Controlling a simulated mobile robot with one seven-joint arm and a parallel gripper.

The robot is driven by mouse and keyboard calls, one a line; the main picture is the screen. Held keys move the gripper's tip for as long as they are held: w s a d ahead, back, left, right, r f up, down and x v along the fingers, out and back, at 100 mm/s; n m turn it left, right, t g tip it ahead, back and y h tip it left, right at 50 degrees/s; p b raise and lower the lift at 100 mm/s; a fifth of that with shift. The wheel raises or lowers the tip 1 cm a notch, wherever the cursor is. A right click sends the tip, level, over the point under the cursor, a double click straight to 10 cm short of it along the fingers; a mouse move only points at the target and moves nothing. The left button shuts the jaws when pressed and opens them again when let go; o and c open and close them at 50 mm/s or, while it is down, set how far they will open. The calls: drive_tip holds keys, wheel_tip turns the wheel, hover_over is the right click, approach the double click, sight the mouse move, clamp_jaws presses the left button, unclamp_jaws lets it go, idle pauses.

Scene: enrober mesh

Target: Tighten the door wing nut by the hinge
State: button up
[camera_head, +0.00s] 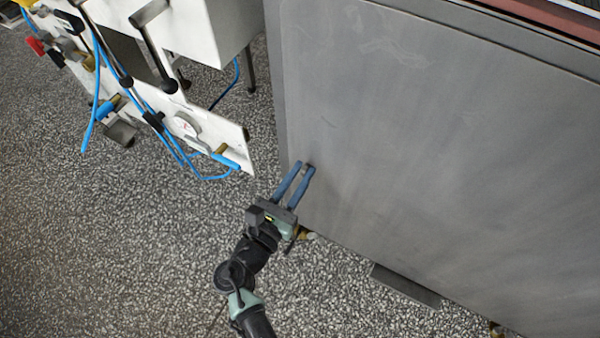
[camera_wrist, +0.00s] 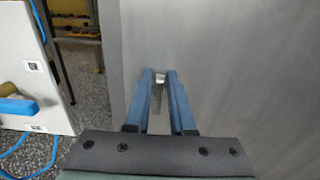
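The large grey metal door panel (camera_head: 430,130) fills the right of the head view, and it also fills the right of the wrist view (camera_wrist: 250,70). My gripper (camera_head: 305,167) reaches its two blue fingers to the panel near its left edge. In the wrist view a small silvery metal piece (camera_wrist: 159,78), which looks like the wing nut, sits between the fingertips (camera_wrist: 160,73). The fingers stand a narrow gap apart, one on each side of it. I cannot tell whether they press on it. The hinge is not clearly visible.
A white machine frame (camera_head: 215,125) with blue hoses (camera_head: 165,130), a gauge and handles stands to the left of the panel. A grey ledge (camera_head: 405,285) sticks out at the panel's lower edge. Speckled floor (camera_head: 110,240) is open at the lower left.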

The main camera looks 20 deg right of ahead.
clamp_jaws()
drive_tip(key=shift+m, duration=0.3)
drive_tip(key=m, duration=0.1)
drive_tip(key=m+b, duration=0.1)
drive_tip(key=m, duration=0.1)
drive_tip(key=s+m, duration=0.1)
drive_tip(key=shift+d+f+m, duration=0.3)
drive_tip(key=shift+d, duration=0.1)
drive_tip(key=m, duration=0.1)
drive_tip(key=m+b, duration=0.2)
drive_tip(key=shift+s+d+f+m, duration=0.25)
drive_tip(key=shift+s+f+m, duration=0.1)
drive_tip(key=shift+s+m, duration=0.05)
drive_tip(key=m+b, duration=0.1)
drive_tip(key=m, duration=0.1)
drive_tip(key=f+m+b, duration=0.1)
drive_tip(key=m+b, duration=0.2)
drive_tip(key=m, duration=0.1)
drive_tip(key=shift+s+d+f+b, duration=0.3)
drive_tip(key=shift+s+b, duration=0.05)
drive_tip(key=shift+f+m+b, duration=0.25)
drive_tip(key=shift+m+b, duration=0.9)
drive_tip(key=shift+m, duration=0.35)
drive_tip(key=shift+r, duration=0.1)
